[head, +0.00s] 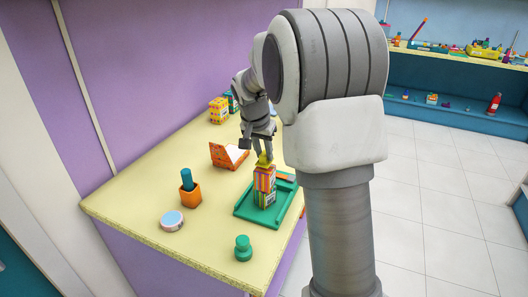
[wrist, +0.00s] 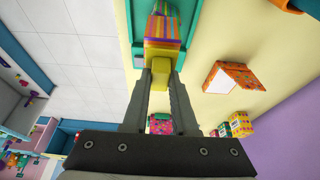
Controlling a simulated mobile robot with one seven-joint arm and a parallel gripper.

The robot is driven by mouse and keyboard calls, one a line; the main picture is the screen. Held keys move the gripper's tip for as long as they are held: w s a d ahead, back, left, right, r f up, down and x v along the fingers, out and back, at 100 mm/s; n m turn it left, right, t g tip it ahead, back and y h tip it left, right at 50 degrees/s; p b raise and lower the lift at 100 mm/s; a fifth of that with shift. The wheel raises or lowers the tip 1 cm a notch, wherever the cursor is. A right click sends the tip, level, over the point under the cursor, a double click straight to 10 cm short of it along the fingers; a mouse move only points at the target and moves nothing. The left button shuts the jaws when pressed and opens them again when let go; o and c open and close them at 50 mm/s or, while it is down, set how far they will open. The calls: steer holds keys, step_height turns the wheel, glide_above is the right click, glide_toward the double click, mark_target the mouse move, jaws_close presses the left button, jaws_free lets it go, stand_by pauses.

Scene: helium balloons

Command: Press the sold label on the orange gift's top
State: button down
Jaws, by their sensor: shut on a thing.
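A striped, orange-looking gift (head: 264,181) stands upright on a green tray (head: 246,213) near the table's right edge. It has a pale patch on its lower side, too small to read. My gripper (head: 263,154) is above it, pointing down. Its fingers are shut on a small yellow piece (wrist: 159,73) at the gift's top; whether this is part of the gift or a separate piece I cannot tell. The wrist view also shows the striped gift (wrist: 163,30) just beyond the fingertips. An orange holder with a white face (head: 235,153) stands behind on the table. No sold label is readable.
On the yellow table (head: 130,205) are an orange cup with a teal stick (head: 189,192), a round tin (head: 172,220), a green knobbed piece (head: 243,248) and patterned boxes (head: 219,110) at the back. The table's front left is mostly clear.

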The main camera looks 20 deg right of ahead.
steer(key=shift+f+b, duration=0.65)
steer(key=shift+f, duration=0.3)
steer(key=c, duration=0.6)
jaws_free()
steer(key=shift+r, duration=0.1)
steer(key=p+v, duration=0.4)
steer(key=v, duration=0.4)
